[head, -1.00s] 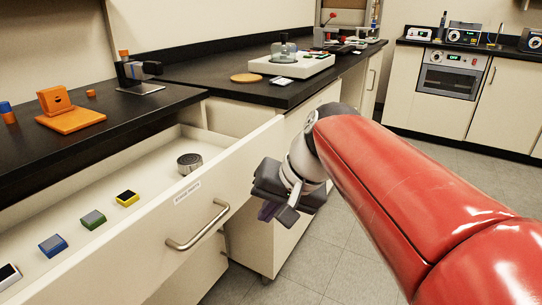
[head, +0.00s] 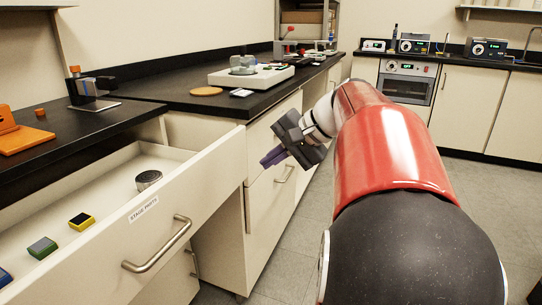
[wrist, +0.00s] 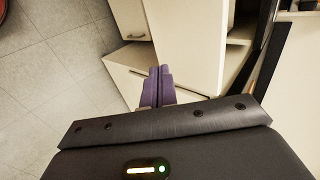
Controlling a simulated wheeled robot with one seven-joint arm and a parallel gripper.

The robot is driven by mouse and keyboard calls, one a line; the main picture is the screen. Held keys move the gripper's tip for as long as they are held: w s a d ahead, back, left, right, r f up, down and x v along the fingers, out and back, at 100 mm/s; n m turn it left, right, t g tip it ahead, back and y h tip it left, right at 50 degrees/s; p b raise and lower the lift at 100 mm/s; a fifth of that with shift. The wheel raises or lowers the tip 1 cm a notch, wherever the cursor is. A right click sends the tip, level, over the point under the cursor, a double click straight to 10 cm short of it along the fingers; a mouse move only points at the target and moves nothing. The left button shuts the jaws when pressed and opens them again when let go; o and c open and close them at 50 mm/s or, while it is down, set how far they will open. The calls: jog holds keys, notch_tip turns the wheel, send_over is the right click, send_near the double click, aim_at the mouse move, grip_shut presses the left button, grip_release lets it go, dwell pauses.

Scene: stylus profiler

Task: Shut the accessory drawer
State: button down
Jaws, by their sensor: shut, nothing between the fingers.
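The accessory drawer (head: 200,203) stands open on the left in the head view, with a silver bar handle (head: 158,245) and a label reading "STAGE PARTS". Inside it lie a round metal puck (head: 148,180), a yellow block (head: 81,221), a green block (head: 42,247) and part of a blue one at the edge. My gripper (head: 273,157) is shut and empty, beyond the drawer's far right end and apart from the handle. Its purple fingers (wrist: 158,86) are together in the wrist view, pointing toward pale cabinet fronts.
The black counter (head: 165,92) runs above the drawers, bearing an orange stand (head: 20,138), a small device (head: 85,90) and a white instrument (head: 250,76). Closed cabinets (head: 272,185) stand behind my gripper. Grey floor (head: 285,262) is clear to the right of the drawers.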

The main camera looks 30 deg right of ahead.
aim_at(227, 175)
jog(key=shift+w+a+f, duration=0.7)
jog(key=shift+w+a, duration=0.15)
jog(key=shift+w, duration=0.3)
jog(key=shift+w+a+f, duration=0.65)
jog(key=shift+w+a, duration=0.15)
jog(key=shift+w, duration=0.35)
jog(key=shift+w+a+f, duration=0.7)
jog(key=shift+w+a, duration=0.15)
jog(key=shift+w, duration=0.3)
